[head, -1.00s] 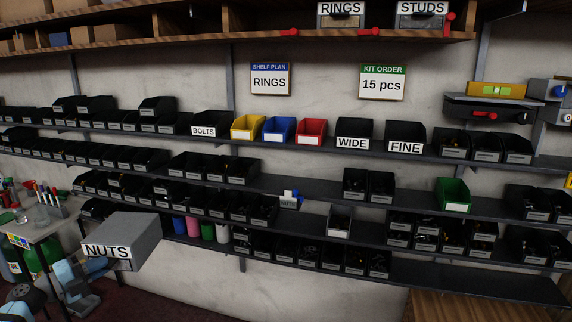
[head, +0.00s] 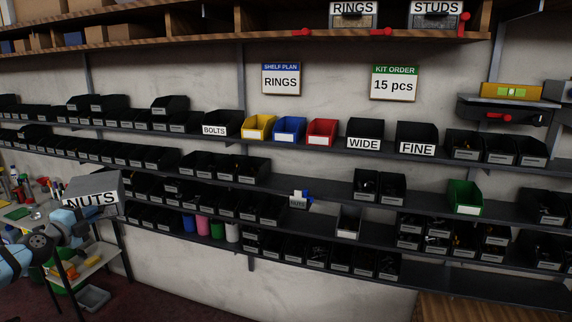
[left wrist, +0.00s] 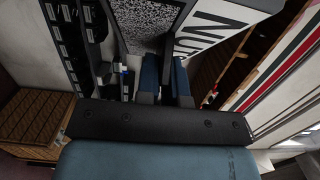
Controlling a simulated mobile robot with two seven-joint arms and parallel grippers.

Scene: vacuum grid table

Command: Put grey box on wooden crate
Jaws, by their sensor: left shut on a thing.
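The grey box (head: 93,187), labelled NUTS, is at the left of the head view, raised in front of the shelves. My left gripper (head: 72,212) is shut on it. In the left wrist view the blue fingers (left wrist: 165,78) meet the grey box (left wrist: 196,42), whose NUTS label is partly cut off. A brown wooden surface (head: 468,307), which looks like the top of the wooden crate, shows at the bottom right of the head view. A brown crate-like block (left wrist: 32,118) shows at the left of the wrist view. My right gripper is not in view.
Wall shelves (head: 300,178) with several rows of black bins fill the back. A cluttered side table (head: 95,262) stands at the lower left, below the box. The wall and floor between it and the wooden surface are clear.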

